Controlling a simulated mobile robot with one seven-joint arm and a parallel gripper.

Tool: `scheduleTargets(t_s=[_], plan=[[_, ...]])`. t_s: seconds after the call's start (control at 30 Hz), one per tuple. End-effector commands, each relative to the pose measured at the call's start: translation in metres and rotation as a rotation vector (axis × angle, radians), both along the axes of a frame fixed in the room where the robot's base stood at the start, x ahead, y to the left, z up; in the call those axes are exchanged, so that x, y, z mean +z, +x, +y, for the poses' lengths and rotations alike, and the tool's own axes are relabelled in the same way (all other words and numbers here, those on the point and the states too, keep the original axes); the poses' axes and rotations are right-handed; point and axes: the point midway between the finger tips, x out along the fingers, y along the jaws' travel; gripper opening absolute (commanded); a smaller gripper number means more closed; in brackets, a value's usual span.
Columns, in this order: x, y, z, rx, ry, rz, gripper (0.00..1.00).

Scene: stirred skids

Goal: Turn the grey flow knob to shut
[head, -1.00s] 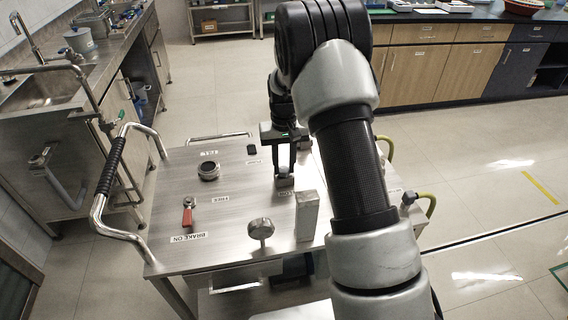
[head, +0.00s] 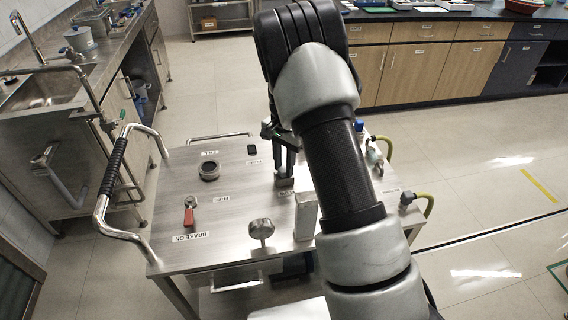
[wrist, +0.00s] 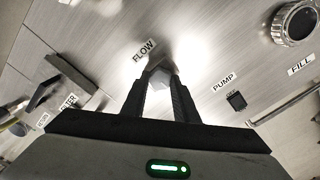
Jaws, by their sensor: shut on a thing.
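The grey flow knob (wrist: 158,80) shows in the wrist view beside the FLOW label (wrist: 144,51). My gripper (wrist: 160,85) has its two black fingers closed in on either side of the knob, shut on it. In the head view my gripper (head: 285,172) reaches down to the steel skid top (head: 230,205) at the FLOW label. There the arm and fingers hide much of the knob, so its exact angle is hard to read.
A black ringed FILL fitting (head: 208,171), a red brake lever (head: 189,214), a round metal knob (head: 261,229) and an upright metal block (head: 305,216) stand on the skid. A black PUMP switch (wrist: 236,100) is near my gripper. A bent handrail (head: 103,195) edges the left side.

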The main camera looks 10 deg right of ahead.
Motion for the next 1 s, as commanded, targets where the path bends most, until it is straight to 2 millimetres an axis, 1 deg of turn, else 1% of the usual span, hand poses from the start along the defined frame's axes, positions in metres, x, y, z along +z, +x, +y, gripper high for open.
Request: scheduleTargets(t_s=[0.3, 0.77, 0.8, 0.87, 0.9, 1.0], plan=[[0.0011, 0.0009, 0.0000, -0.093, 0.000, -0.003, 0.05], [0.0009, 0.0009, 0.0001, -0.105, 0.001, -0.003, 0.05], [0.0009, 0.0009, 0.0001, -0.105, 0.001, -0.003, 0.32], [0.0008, 0.0007, 0.0001, -0.104, 0.000, -0.002, 0.42], [0.0008, 0.0007, 0.0001, -0.104, 0.000, -0.002, 0.46], [0.0005, 0.0005, 0.0000, -0.103, 0.000, -0.002, 0.46]])
